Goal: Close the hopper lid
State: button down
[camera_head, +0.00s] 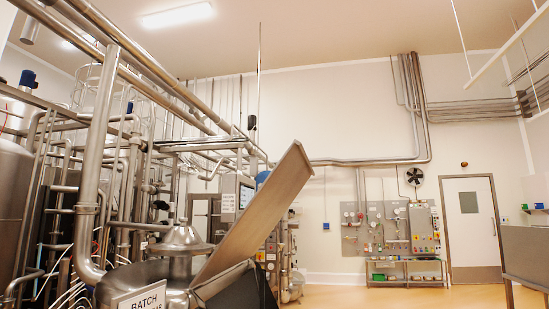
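The hopper lid (255,218) is a flat, brushed-metal panel in the lower middle of the head view. It stands raised and tilted, its upper end leaning to the right. Its lower end meets a metal rim (222,279) that looks like the hopper's top edge, with a dark area just right of it. The rest of the hopper is cut off by the bottom of the picture. My gripper is not in view.
A steel vessel with a domed top (180,239) and a sign reading "BATCH" (140,301) stands left of the lid. Pipework (90,170) fills the left side. A metal table or cabinet (525,255) is at the right edge. Open floor (390,297) lies between.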

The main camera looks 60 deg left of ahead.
aim_at(279, 190)
jog(key=u, duration=0.4)
jog(key=i, duration=0.6)
jog(key=u, duration=0.6)
